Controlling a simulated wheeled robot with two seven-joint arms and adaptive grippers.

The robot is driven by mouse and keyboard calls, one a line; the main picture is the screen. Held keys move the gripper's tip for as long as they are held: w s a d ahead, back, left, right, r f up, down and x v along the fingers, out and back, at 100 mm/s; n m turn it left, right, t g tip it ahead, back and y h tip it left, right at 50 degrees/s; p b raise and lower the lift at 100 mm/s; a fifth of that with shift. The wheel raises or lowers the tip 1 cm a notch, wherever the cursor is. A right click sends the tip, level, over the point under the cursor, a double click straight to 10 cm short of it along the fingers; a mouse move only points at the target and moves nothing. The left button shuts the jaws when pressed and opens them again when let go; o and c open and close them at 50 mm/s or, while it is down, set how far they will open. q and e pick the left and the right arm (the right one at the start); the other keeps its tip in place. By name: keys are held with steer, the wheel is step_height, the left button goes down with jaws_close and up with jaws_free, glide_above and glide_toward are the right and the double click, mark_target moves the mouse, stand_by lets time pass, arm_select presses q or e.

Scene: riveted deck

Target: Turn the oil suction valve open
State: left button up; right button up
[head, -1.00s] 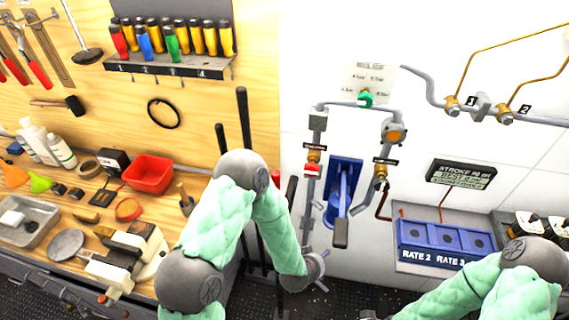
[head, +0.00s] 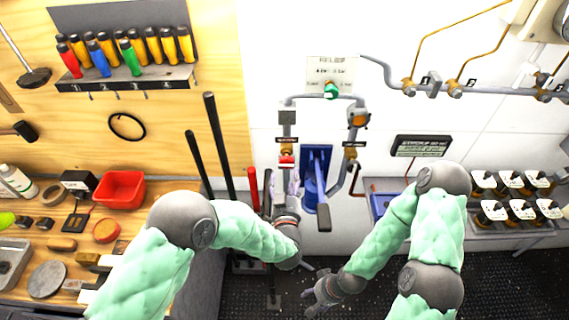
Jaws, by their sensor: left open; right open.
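Two small valves sit on the grey pipework on the white wall, each by a dark label too small to read. The left one has a red handle (head: 286,160); the right one is brass (head: 350,154). I cannot tell from the labels which is the oil suction valve. My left gripper (head: 282,182) is open, its fingers pointing up just below the red-handled valve. Whether they touch it is unclear. My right gripper (head: 318,291) is open and empty, low over the dark deck, apart from the valves.
A blue hand pump (head: 316,165) with a grey lever (head: 323,215) stands right beside my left gripper. A green relief knob (head: 331,91) is above. Dark upright bars (head: 219,145) stand left. The workbench holds a red bin (head: 119,189). Deck (head: 500,285) at lower right is clear.

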mark_target(287, 165)
arm_select(q)
steer(key=w, duration=0.7)
steer(key=c, duration=1.2)
